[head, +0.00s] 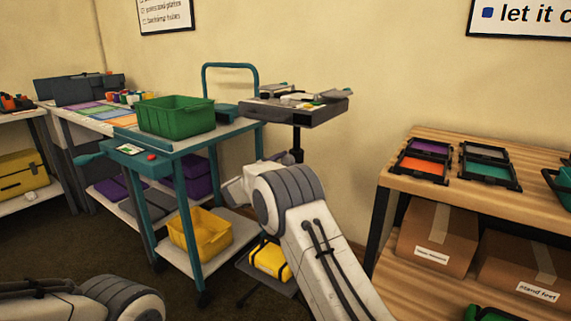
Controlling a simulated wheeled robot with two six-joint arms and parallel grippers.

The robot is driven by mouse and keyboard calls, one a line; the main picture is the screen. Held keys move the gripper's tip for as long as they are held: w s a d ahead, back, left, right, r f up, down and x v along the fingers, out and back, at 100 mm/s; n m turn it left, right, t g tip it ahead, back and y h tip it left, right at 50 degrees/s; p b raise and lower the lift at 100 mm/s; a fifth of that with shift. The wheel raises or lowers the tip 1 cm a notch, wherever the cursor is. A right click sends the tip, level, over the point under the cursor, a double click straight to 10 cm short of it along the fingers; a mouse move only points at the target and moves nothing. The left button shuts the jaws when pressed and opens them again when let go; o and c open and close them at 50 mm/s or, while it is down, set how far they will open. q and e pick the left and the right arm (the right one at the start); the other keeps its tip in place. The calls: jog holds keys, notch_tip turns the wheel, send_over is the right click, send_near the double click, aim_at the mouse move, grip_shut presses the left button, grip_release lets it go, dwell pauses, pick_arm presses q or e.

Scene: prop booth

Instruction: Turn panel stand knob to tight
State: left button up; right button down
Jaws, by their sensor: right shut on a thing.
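The panel stand (298,145) is a dark pole with a grey tray-like top (290,110) by the back wall. Its lower pole is hidden behind my right arm. My right gripper (237,189) is at the end of that arm, in front of the stand and beside the teal cart. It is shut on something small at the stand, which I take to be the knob. The knob and the fingertips are hidden by my wrist, so the knob's setting does not show. My left arm shows at the bottom left, but its gripper is out of view.
The teal cart (215,137) holds a green bin (176,116) on top and a yellow bin (201,232) below. A yellow case (270,260) sits low behind my arm. A wooden bench (400,180) with trays and cardboard boxes (436,238) stands at right.

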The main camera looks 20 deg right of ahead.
jog(key=m, duration=0.1)
jog(key=m+b, duration=0.1)
jog(key=m, duration=0.1)
jog(key=shift+s+f, duration=0.1)
jog(key=shift+f, duration=0.2)
jog(key=m+b, duration=0.2)
jog(key=m, duration=0.1)
jog(key=shift+d+f, duration=0.1)
jog(key=m+b, duration=0.2)
jog(key=m, duration=0.1)
jog(key=shift+m, duration=0.4)
jog(key=shift+m+b, duration=1.2)
jog(key=shift+m, duration=0.3)
jog(key=shift+c, duration=1.5)
grip_release()
jog(key=shift+s+r, duration=0.1)
jog(key=shift+r, duration=0.1)
